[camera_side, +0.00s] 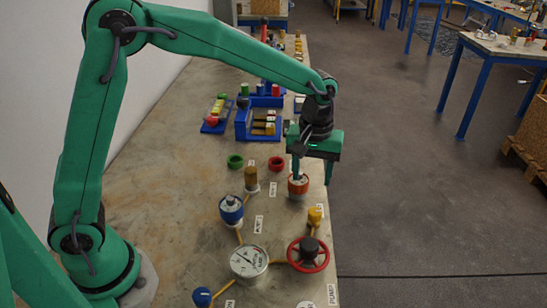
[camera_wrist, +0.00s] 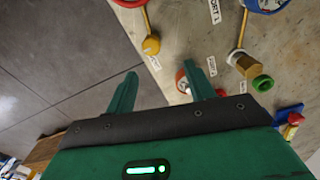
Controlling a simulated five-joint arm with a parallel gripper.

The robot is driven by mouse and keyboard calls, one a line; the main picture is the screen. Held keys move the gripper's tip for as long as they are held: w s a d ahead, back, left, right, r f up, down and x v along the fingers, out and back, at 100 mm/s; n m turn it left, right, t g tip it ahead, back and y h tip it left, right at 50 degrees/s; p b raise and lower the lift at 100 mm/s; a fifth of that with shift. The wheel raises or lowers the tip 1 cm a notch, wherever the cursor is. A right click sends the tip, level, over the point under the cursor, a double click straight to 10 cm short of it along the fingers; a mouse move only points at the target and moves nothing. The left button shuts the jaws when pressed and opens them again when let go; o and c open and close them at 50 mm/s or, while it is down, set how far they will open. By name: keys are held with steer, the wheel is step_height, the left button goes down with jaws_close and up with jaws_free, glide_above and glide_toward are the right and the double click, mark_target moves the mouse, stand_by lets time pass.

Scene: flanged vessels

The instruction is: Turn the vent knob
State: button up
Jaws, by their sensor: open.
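I cannot read a vent label, so I cannot tell which knob is the vent knob. Two candidates show in the side view: a blue knob (camera_side: 202,297) at the bottom edge and a yellow knob (camera_side: 315,217) on a pipe. The yellow knob also shows in the wrist view (camera_wrist: 151,45), beyond my fingertips. My gripper (camera_side: 312,180) points down, open and empty, at the orange-rimmed port (camera_side: 298,188). In the wrist view, my gripper (camera_wrist: 163,67) partly hides that port (camera_wrist: 182,80) behind one finger. I cannot tell whether they touch.
A gauge (camera_side: 248,262), a red handwheel (camera_side: 308,255), a blue-rimmed port (camera_side: 231,210) and a brass cylinder (camera_side: 251,178) stand nearby. Green (camera_side: 235,161) and red (camera_side: 276,163) rings lie behind. Blue racks (camera_side: 243,124) stand farther back. The table's right edge is close to my gripper.

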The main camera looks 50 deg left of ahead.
mark_target(316, 210)
steer(key=shift+w+d+f+n+g, duration=0.1)
steer(key=shift+w+d+f, duration=0.15)
steer(key=shift+f, duration=0.25)
steer(key=shift+w+d+f+n+g, duration=0.1)
steer(key=shift+w+d+f, duration=0.1)
steer(key=shift+d+f, duration=0.3)
steer(key=shift+w+d+f+n+g, duration=0.1)
steer(key=shift+w+d+f, duration=0.1)
steer(key=shift+f, duration=0.35)
steer(key=shift+f, duration=0.1)
steer(key=shift+s+a+f, duration=0.1)
steer(key=shift+f, duration=1.8)
steer(key=shift+a+f, duration=0.1)
steer(key=shift+f, duration=1.8)
steer(key=c, duration=1)
